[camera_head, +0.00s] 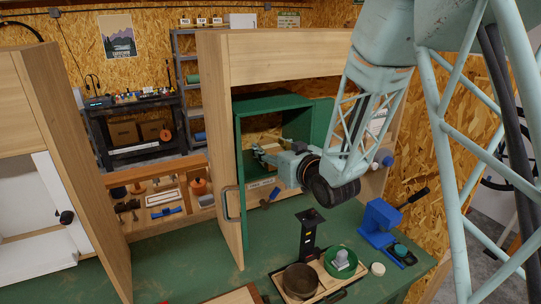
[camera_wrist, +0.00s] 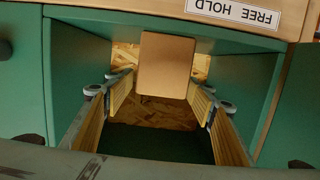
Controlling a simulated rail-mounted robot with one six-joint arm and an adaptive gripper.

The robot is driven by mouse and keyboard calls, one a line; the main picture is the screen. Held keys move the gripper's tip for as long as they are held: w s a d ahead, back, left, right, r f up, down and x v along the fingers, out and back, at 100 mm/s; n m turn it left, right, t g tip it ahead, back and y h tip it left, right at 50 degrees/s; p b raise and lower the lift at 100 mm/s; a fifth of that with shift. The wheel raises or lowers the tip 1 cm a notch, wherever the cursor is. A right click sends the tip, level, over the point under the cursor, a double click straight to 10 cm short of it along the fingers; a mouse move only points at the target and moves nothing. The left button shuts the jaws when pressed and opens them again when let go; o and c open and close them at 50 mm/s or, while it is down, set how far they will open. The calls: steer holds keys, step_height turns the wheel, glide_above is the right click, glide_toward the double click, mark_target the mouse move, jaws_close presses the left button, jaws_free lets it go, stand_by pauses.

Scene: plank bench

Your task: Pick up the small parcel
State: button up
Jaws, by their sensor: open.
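The small parcel, a plain tan box (camera_wrist: 167,64), shows in the wrist view inside a green cabinet (camera_wrist: 25,80), against the edge by the label. My gripper (camera_wrist: 162,86) is open, its two wood-toned fingers reaching into the cabinet. The parcel shows between the fingertips, towards the picture's top, with gaps visible at its sides. I cannot tell how deep it lies between them. In the head view, my gripper (camera_head: 262,155) is at the mouth of the green cabinet (camera_head: 241,160); I cannot make out the parcel clearly there.
A "FREE HOLD" label (camera_wrist: 234,11) is upside down in the wrist view. Cabinet walls stand close on both sides of my fingers. Below, the green bench (camera_head: 190,260) carries a black device (camera_head: 309,235), a green bowl (camera_head: 341,264) and a blue machine (camera_head: 381,222).

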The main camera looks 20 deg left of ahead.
mark_target(270, 146)
stand_by(0.4)
steer(key=c, duration=1)
steer(key=shift+r, duration=0.15)
steer(key=shift+r+b, duration=0.55)
steer(key=shift+r, duration=1.1)
steer(key=s+d+b, duration=0.1)
steer(key=s+d, duration=0.1)
steer(key=s, duration=0.3)
steer(key=s+d+r+b, duration=0.1)
steer(key=s, duration=0.4)
steer(key=s+d+b, duration=0.1)
steer(key=s+d, duration=0.1)
steer(key=s, duration=0.2)
steer(key=shift+s+d+r+b, duration=0.15)
steer(key=shift+s+d+b, duration=0.2)
steer(key=shift+s+b, duration=0.05)
